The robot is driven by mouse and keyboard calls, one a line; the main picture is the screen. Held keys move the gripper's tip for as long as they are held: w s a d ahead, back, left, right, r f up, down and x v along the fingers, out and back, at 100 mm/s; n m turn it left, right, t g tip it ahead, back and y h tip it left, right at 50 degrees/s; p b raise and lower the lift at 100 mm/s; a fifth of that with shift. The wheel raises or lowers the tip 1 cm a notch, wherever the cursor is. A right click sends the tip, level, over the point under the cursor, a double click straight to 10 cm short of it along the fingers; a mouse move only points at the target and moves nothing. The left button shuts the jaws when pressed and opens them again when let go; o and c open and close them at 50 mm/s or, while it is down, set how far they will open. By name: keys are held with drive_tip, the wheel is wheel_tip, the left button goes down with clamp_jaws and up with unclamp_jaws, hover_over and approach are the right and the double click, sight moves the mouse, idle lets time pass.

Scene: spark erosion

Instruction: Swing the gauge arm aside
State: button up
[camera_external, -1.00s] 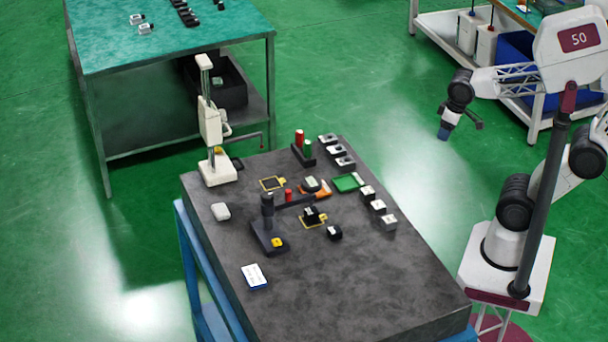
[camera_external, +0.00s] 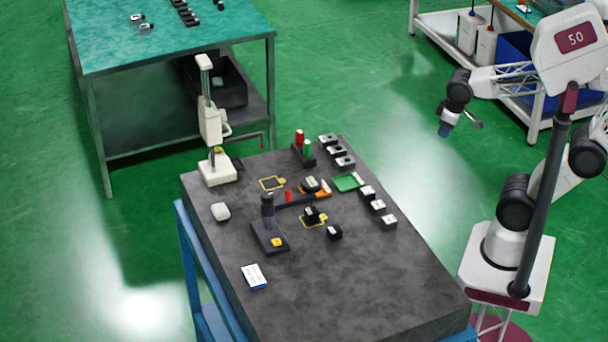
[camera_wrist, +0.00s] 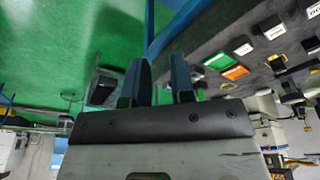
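The gauge stand has a dark base (camera_external: 270,238) with a yellow patch and a short upright post (camera_external: 267,204) on the dark stone table (camera_external: 350,285). Its dark gauge arm (camera_external: 296,200) reaches from the post to the right, above the table top, beside a small red piece (camera_external: 289,195). My gripper (camera_external: 445,130) hangs in the air off the table's right side, well apart from the gauge arm. In the wrist view its two fingers (camera_wrist: 160,78) stand apart with nothing between them. I cannot pick out the gauge arm for sure in the wrist view.
A white column stand (camera_external: 217,172) is at the table's far left corner. A white-and-blue box (camera_external: 254,276) is at front left. The table's front right is clear.

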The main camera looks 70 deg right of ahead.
drive_tip(key=shift+w+a, duration=0.15)
drive_tip(key=shift+w, duration=0.25)
clamp_jaws()
drive_tip(key=w+a+f+n+t+h, duration=0.2)
drive_tip(key=w+a+n+h, duration=0.65)
drive_tip(key=w+a, duration=1.2)
drive_tip(key=a+f+t+h, duration=0.2)
drive_tip(key=a+t+h, duration=0.25)
drive_tip(key=a, duration=1.15)
drive_tip(key=s+a+f+n+t+y, duration=0.2)
drive_tip(key=s+a+t, duration=0.3)
drive_tip(key=a, duration=0.4)
drive_tip(key=shift+s+a+f+n+t+y, duration=0.2)
drive_tip(key=shift+s+a+n+t+y, duration=0.1)
drive_tip(key=shift+a+n+t+y, duration=0.1)
